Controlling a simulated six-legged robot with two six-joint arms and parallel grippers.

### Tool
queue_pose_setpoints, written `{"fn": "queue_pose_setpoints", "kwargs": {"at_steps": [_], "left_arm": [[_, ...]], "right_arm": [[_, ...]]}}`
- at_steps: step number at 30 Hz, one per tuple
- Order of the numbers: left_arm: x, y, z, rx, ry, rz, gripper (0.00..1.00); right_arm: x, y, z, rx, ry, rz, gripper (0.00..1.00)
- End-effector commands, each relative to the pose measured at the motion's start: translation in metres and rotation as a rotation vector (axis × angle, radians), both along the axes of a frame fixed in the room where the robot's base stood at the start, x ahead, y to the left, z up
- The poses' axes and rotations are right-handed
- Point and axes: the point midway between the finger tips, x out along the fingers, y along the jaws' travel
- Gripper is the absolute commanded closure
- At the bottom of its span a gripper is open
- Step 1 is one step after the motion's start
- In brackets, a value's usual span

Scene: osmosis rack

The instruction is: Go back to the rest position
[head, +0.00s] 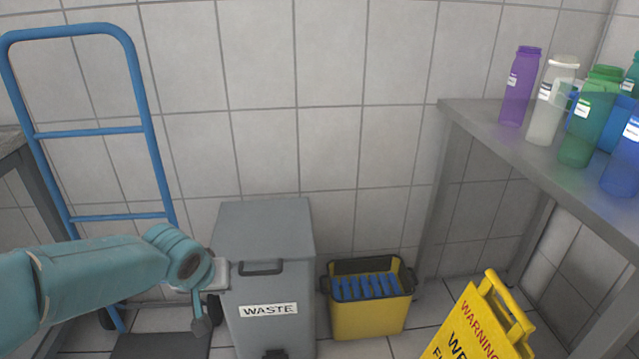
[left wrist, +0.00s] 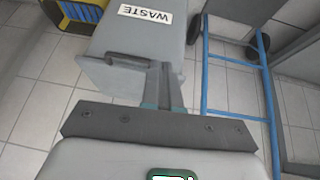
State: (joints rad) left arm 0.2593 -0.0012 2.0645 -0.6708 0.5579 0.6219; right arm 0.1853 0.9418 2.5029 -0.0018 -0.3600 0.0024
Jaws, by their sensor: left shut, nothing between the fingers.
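My left arm comes in from the left in the head view, with its teal wrist in front of the blue hand truck and beside the grey waste bin (head: 262,230). In the left wrist view my left gripper (left wrist: 166,70) is shut and empty, its fingers pointing toward the bin (left wrist: 140,50). I cannot tell whether the fingers touch the bin. In the head view the fingers are mostly hidden by the wrist. My right gripper is not in view.
A blue hand truck (head: 140,75) stands at the left. A yellow crate (head: 368,318) with blue items and a yellow warning sign (head: 475,325) stand on the floor at right. Several bottles stand on the grey table (head: 480,120). A table edge shows far left.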

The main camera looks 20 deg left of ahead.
Motion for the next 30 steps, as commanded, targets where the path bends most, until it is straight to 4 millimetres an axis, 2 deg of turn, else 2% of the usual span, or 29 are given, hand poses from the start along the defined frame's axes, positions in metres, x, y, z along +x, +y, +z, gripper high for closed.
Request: {"fn": "queue_pose_setpoints", "kwargs": {"at_steps": [2,4,5,8,9,12,15,18,21,25,27,29,30], "left_arm": [[0.001,-0.003,-0.004,-0.002,0.008,-0.008,1.0],[0.004,-0.011,-0.021,-0.014,0.047,-0.027,1.0],[0.004,-0.016,-0.033,-0.022,0.076,-0.041,1.0],[-0.005,-0.047,-0.091,-0.074,0.219,-0.096,1.0],[-0.013,-0.065,-0.118,-0.113,0.282,-0.116,1.0],[-0.039,-0.114,-0.181,-0.222,0.413,-0.174,1.0],[-0.071,-0.16,-0.228,-0.324,0.502,-0.227,1.0],[-0.103,-0.197,-0.262,-0.408,0.562,-0.26,1.0],[-0.135,-0.228,-0.287,-0.475,0.598,-0.283,1.0],[-0.171,-0.256,-0.311,-0.522,0.595,-0.296,1.0],[-0.174,-0.259,-0.316,-0.509,0.541,-0.299,1.0],[-0.163,-0.255,-0.316,-0.475,0.463,-0.307,1.0],[-0.15,-0.251,-0.317,-0.442,0.401,-0.328,1.0]], "right_arm": [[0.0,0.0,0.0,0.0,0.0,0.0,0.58],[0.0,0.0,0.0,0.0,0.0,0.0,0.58],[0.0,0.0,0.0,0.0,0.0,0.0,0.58],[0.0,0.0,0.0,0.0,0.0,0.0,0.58],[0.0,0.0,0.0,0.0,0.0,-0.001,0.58],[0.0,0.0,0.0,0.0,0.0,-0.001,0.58],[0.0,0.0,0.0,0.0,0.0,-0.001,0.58],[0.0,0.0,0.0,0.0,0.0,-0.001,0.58],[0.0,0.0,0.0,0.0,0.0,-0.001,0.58],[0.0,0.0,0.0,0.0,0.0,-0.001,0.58],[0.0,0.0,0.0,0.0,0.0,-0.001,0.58],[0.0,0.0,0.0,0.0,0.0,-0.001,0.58],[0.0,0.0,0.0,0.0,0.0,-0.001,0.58]]}}
